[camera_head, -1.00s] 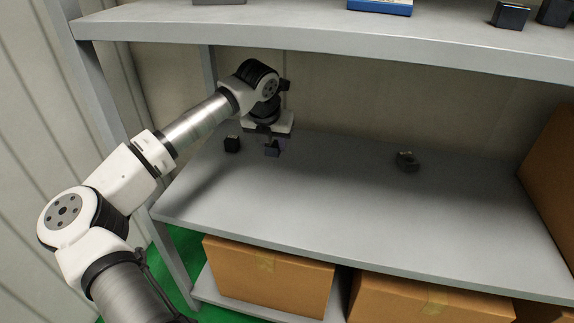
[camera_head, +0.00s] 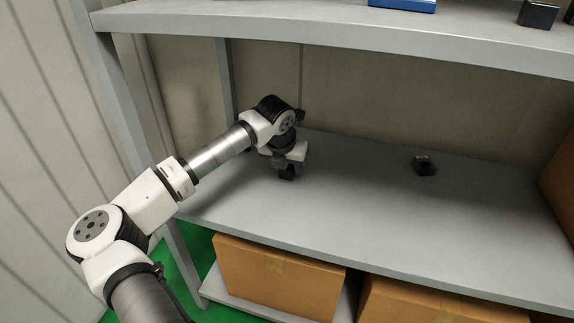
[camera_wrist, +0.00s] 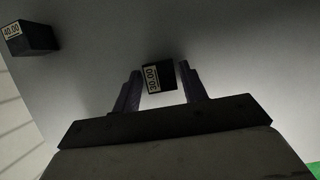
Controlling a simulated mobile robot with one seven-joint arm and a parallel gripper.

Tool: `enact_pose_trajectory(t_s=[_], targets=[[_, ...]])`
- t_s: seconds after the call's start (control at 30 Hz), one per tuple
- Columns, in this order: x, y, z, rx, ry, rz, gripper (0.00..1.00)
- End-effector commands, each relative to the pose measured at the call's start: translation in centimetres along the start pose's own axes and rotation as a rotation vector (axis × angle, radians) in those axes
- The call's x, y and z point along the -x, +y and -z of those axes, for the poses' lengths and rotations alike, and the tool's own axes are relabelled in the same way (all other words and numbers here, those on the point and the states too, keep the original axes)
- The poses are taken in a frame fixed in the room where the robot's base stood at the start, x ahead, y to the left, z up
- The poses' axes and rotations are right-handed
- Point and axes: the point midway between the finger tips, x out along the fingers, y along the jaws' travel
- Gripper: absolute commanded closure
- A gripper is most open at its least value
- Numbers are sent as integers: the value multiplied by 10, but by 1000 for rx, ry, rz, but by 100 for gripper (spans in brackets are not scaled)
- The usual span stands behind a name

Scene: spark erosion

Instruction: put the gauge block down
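The gauge block (camera_wrist: 161,77) is a small dark block with a pale label, seemingly "30.00". In the wrist view it sits between the two fingertips of my gripper (camera_wrist: 160,68). Narrow light gaps show on both sides of it, so the fingers look open around it. In the head view my gripper (camera_head: 287,173) is low over the left part of the grey middle shelf (camera_head: 350,220). The block there is hard to separate from the dark fingers. It seems to be at the shelf surface, though contact is not clear.
A second dark block (camera_wrist: 32,38) labelled "40.00" stands to the left in the wrist view. A dark notched object (camera_head: 425,165) lies farther right. An upper shelf (camera_head: 330,30) overhangs; cardboard boxes (camera_head: 275,275) are below. The shelf's middle is clear.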

Motion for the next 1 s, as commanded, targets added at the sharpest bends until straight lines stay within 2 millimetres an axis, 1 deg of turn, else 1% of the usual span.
enact_pose_trajectory(t_s=[0.03, 0.07, 0.1, 0.33, 0.47, 0.57, 0.8, 0.9, 1.0], targets=[[0, 0, 0, 0, 0, 0, 51], [0, 0, 0, 0, 0, 0, 47], [0, 0, 0, 0, 0, 0, 46], [1, 0, 0, 0, 0, 0, 46], [7, 0, -2, 0, -1, 0, 46], [22, 1, -3, 0, -4, -2, 46], [75, 1, -2, 0, -2, -3, 46], [94, 0, -2, -1, -2, -2, 46], [109, 1, -2, 1, -1, -2, 46]])
